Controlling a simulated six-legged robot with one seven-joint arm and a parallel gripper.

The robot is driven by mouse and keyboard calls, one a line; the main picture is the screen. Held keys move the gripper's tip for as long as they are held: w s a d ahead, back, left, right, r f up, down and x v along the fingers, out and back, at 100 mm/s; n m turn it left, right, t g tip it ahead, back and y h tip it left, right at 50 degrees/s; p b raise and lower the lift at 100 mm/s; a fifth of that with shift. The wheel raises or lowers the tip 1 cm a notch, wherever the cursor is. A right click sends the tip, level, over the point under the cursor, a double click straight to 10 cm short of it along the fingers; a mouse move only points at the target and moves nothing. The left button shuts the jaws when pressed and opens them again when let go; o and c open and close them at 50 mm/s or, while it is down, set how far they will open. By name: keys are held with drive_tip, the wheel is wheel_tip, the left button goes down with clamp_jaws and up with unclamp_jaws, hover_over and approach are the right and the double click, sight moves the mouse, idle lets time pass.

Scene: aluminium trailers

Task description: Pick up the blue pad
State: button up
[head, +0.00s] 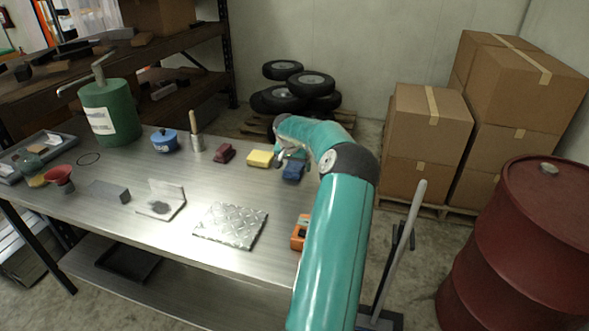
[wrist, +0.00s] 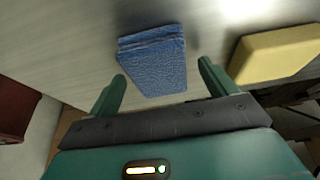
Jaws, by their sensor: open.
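The blue pad (head: 293,171) lies on the metal table (head: 150,235) near its far right end, close to my gripper. In the wrist view the blue pad (wrist: 152,60) looks like a folded, rough-textured block. My gripper (wrist: 160,82) is open, with one finger to the left of the pad and one to the right. The pad's near part reaches toward the space between the fingertips. I cannot tell how far above the table the fingers are. In the head view my gripper (head: 283,156) is partly hidden by my arm.
A yellow sponge (head: 260,158) lies left of the pad; it also shows in the wrist view (wrist: 275,53). A dark red block (head: 224,153) lies further left. An orange device (head: 299,233) stands at the near right edge. A diamond-plate sheet (head: 231,225) lies in front.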

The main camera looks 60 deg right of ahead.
sight(295, 163)
drive_tip(key=shift+f, duration=0.1)
drive_tip(key=c, duration=1.1)
drive_tip(key=shift+r, duration=0.35)
drive_tip(key=r, duration=0.4)
drive_tip(key=shift+w+a, duration=0.1)
drive_tip(key=shift+a, duration=0.2)
drive_tip(key=a+r, duration=0.1)
drive_tip(key=r, duration=0.1)
drive_tip(key=a+r, duration=0.1)
drive_tip(key=a, duration=0.1)
drive_tip(key=shift+w+a+r, duration=0.15)
drive_tip(key=shift+w+r, duration=0.05)
drive_tip(key=shift+r, duration=0.15)
drive_tip(key=a+r, duration=0.1)
drive_tip(key=a, duration=0.2)
drive_tip(key=w+a+r, duration=0.1)
drive_tip(key=a+r, duration=0.1)
drive_tip(key=a, duration=0.1)
drive_tip(key=a+r, duration=0.2)
drive_tip(key=a, duration=0.2)
drive_tip(key=shift+w, duration=0.2)
